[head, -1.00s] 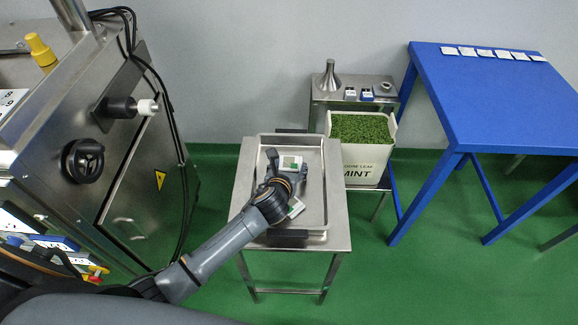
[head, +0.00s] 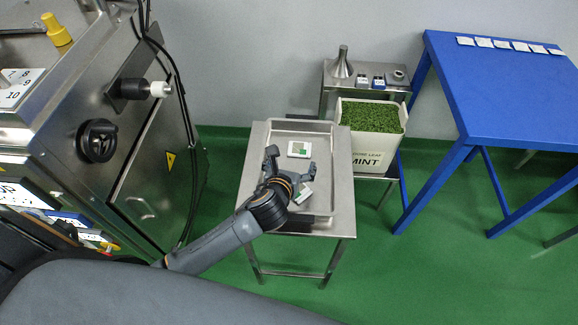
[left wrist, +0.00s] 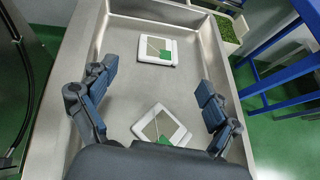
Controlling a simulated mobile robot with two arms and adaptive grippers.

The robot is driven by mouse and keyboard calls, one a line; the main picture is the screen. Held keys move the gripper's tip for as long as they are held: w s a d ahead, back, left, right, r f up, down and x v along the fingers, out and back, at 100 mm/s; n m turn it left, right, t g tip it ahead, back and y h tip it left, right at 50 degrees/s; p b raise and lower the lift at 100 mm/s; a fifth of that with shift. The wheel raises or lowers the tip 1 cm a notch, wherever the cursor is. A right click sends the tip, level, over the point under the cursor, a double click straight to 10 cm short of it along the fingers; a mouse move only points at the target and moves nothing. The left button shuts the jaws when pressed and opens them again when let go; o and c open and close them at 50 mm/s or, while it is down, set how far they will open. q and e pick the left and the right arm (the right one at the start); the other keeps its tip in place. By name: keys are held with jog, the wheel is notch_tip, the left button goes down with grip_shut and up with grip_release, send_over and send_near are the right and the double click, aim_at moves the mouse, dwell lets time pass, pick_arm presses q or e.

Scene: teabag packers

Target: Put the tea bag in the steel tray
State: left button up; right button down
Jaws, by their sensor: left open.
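The steel tray (head: 331,200) lies on a small steel table. Two white tea bags with green labels are in it. One tea bag (head: 299,149) lies flat toward the far end, and it also shows in the left wrist view (left wrist: 155,48). The other tea bag (head: 305,192) lies turned at the near end, partly hidden by my arm; the left wrist view shows it (left wrist: 160,126) close to the palm, between the finger bases. My left gripper (head: 290,162) is open and empty over the tray, its fingertips just short of the far bag.
The blue table (head: 500,95) at right holds a row of tea bags (head: 510,45). A mint leaf bin (head: 375,150) and a steel stand (head: 330,75) are behind the tray table. A steel machine (head: 75,120) stands at left.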

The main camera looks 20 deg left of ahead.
pick_arm(q)
jog(key=v, duration=0.4)
dwell(0.5)
